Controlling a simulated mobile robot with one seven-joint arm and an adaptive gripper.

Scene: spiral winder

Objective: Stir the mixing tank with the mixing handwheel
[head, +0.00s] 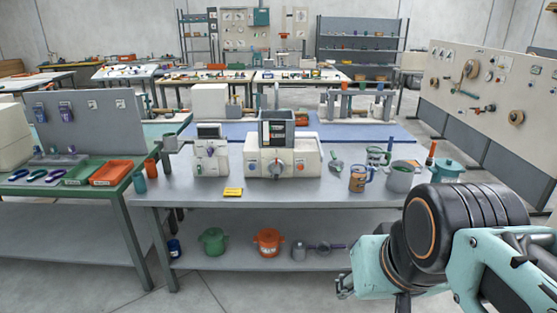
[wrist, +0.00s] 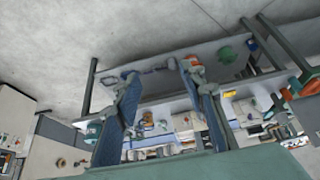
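A white machine (head: 254,160) stands mid-bench in the head view, with a dark open-topped tank (head: 277,129) on it that looks like the mixing tank. A round grey wheel or knob (head: 276,168) on its front may be the mixing handwheel; I cannot tell for certain. My gripper (head: 345,287) is low at the right, in front of the bench and well apart from the machine. In the wrist view my gripper (wrist: 160,72) has its two fingers spread with nothing between them. That view is turned over, and the handwheel cannot be made out in it.
The grey bench (head: 225,200) carries a small device with a screen (head: 210,150), a yellow label (head: 233,191), and mugs and pots at the right. Its lower shelf holds a green pot (head: 213,241) and an orange pot (head: 268,241). Floor in front is clear.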

